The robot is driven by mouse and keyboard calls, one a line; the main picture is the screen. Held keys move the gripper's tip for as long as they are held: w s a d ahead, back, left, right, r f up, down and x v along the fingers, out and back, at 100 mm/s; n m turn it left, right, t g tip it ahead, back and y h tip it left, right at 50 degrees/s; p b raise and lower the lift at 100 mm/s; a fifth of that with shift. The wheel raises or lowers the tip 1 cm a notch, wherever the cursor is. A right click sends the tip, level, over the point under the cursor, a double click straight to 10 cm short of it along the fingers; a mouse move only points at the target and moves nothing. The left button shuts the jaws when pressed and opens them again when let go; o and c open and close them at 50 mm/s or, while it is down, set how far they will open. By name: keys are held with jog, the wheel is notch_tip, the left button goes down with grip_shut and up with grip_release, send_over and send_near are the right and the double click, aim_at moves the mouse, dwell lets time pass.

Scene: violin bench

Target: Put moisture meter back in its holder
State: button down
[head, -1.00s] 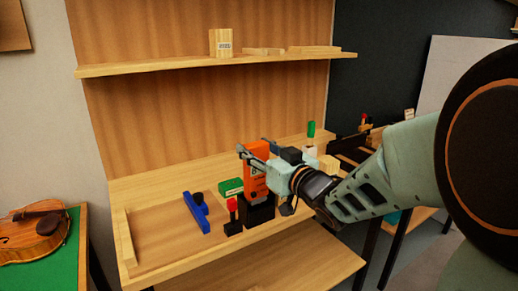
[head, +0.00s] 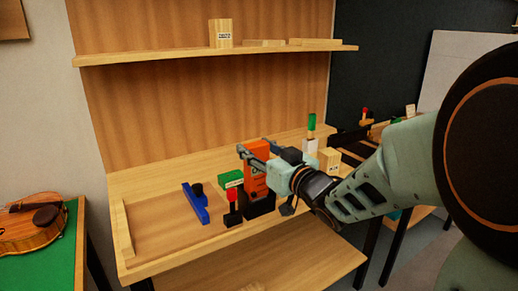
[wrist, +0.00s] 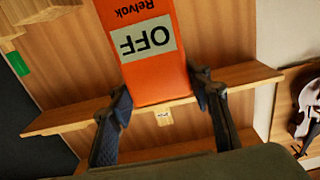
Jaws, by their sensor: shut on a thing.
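The moisture meter is an orange upright box (head: 255,183). In the wrist view the meter (wrist: 158,75) shows a pale label reading OFF and the word Relvok, both upside down. My gripper (head: 255,148) is shut on the upper part of the meter, with one dark finger on each side. A black block-like holder (head: 260,206) stands on the bench directly below the meter. In the head view the meter's lower end meets or overlaps the holder's top. I cannot tell how deep it sits inside, and the holder does not show in the wrist view.
A black block with a red-topped piece (head: 233,212) stands close left of the holder. A blue tool (head: 195,205) and a green box (head: 231,180) lie nearby. A wooden block (head: 329,161) and a white-and-green piece (head: 311,130) stand to the right. A shelf (head: 150,58) spans above.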

jog(key=shift+f+b, duration=0.45)
jog(key=shift+f, duration=0.1)
jog(key=c, duration=1)
grip_release()
jog(key=shift+o, duration=0.2)
